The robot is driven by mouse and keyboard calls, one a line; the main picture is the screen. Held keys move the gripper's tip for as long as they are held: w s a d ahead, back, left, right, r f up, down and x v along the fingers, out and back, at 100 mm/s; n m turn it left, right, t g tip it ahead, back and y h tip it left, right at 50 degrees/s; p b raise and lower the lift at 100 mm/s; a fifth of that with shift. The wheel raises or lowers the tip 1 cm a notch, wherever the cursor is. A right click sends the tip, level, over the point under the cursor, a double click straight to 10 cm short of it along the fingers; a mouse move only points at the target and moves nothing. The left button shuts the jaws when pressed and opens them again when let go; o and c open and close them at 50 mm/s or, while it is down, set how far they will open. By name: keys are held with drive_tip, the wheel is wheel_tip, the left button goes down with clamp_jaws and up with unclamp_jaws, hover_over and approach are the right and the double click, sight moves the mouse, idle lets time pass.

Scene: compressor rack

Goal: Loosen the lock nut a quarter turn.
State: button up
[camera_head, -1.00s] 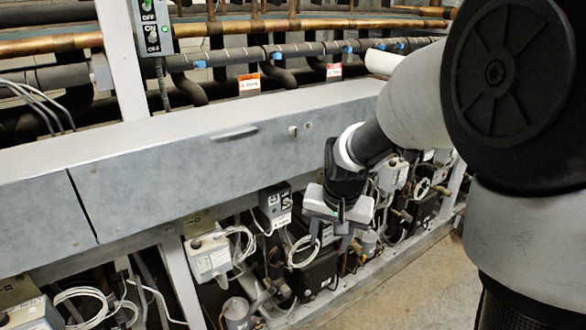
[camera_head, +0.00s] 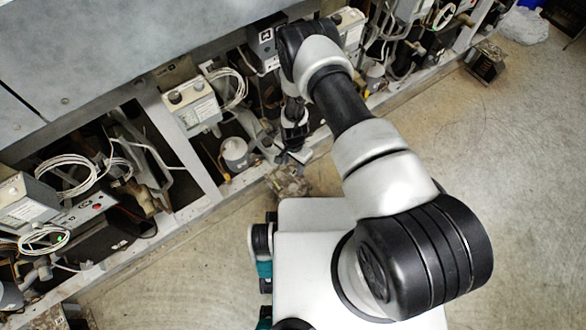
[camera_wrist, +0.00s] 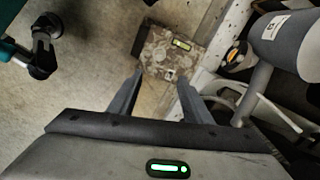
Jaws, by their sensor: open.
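A worn, mottled metal block (camera_wrist: 172,50) lies on the floor beside the rack's bottom rail in the wrist view. It carries a yellow-green strip and a small pale fitting (camera_wrist: 168,75) near its front edge. I cannot tell whether that fitting is the lock nut; no nut shows clearly. The block also shows in the head view (camera_head: 288,182), partly hidden. My gripper (camera_wrist: 160,79) is open, its two fingers spread and empty, pointing down toward the block, with a gap apparently left. In the head view my gripper (camera_head: 290,152) hangs by the rack's lower edge, just above the block.
The rack's pale bottom rail (camera_wrist: 194,104) runs close along the right finger in the wrist view. A grey cylinder (camera_wrist: 284,42) and pale tubing crowd that side. Open concrete floor (camera_head: 520,190) lies in front of the rack. A similar block (camera_head: 485,62) stands farther right.

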sight(293, 184)
wheel_tip(293, 184, down, 18)
drive_tip(key=b, duration=0.6)
drive_tip(key=shift+s, duration=0.15)
drive_tip(key=c, duration=1.1)
drive_tip(key=shift+o, duration=0.2)
